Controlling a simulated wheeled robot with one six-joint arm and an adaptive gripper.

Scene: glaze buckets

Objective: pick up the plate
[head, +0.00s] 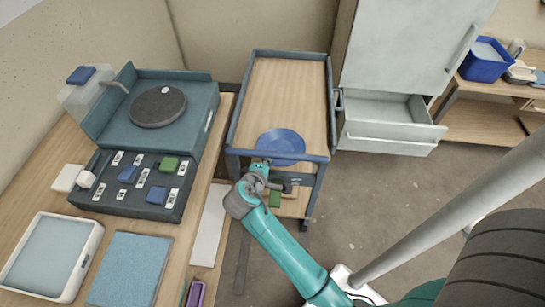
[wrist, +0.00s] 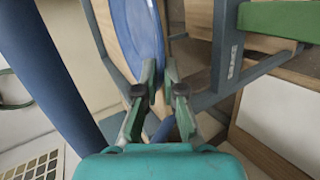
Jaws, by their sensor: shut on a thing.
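The blue plate (head: 281,143) is at the near end of the cart (head: 290,80), over its wooden top. In the wrist view the plate (wrist: 140,30) is seen nearly edge-on, and its rim runs down between my fingertips. My gripper (head: 260,168) is at the plate's near left edge. In the wrist view my gripper (wrist: 161,75) is shut on the rim, one finger on each side. I cannot tell whether the plate touches the cart's top.
A workbench on the left carries a wheel unit (head: 157,106), a dark panel with small blocks (head: 130,188), and a white tray (head: 50,257). An open drawer (head: 388,118) juts out right of the cart. The floor (head: 385,200) at right is clear.

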